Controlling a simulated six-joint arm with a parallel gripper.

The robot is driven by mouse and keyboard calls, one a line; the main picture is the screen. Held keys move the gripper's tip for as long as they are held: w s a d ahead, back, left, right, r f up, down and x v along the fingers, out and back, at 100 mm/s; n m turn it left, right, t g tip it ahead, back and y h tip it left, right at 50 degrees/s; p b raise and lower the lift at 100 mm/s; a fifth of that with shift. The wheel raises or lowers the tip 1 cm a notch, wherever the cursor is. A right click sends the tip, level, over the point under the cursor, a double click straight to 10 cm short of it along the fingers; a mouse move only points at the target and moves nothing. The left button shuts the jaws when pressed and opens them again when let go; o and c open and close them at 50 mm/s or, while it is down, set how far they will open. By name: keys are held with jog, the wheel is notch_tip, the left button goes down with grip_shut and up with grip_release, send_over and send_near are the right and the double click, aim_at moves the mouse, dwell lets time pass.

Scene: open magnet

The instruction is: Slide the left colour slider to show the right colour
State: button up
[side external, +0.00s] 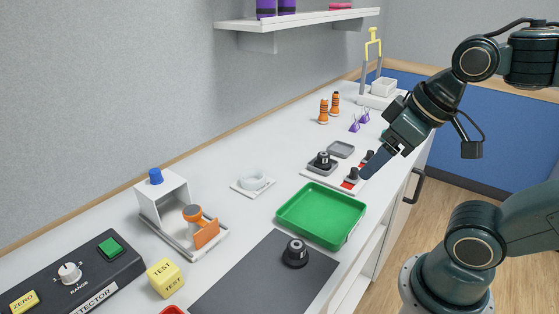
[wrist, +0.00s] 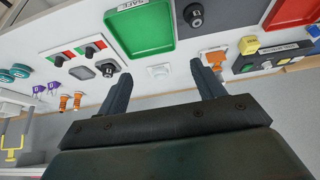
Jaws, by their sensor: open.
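The colour slider panel is a white plate (side external: 320,179) with two black slider knobs. One knob (side external: 352,174) is nearer and the other knob (side external: 369,156) is farther in the side view, each with red showing beside it. In the wrist view the two knobs, one (wrist: 59,60) and the other (wrist: 89,49), are at upper left with red and green strips by them. My gripper (side external: 376,163) is beside and above the farther knob in the side view; contact cannot be told. In the wrist view my gripper (wrist: 161,72) has its fingers wide apart with nothing between them.
A green tray (side external: 320,215) lies nearer. Orange pieces (side external: 323,111) and purple clips (side external: 355,125) stand beyond. The counter edge is close on the right.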

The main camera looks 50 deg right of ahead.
jog(key=shift+w+d, duration=0.1)
jog(key=c, duration=0.6)
jog(key=m+g, duration=0.4)
jog(key=g, duration=0.2)
send_over(354, 169)
notch_tip(354, 169, down, 5)
jog(key=shift+r, duration=0.1)
notch_tip(354, 169, down, 14)
jog(key=shift+r, duration=0.1)
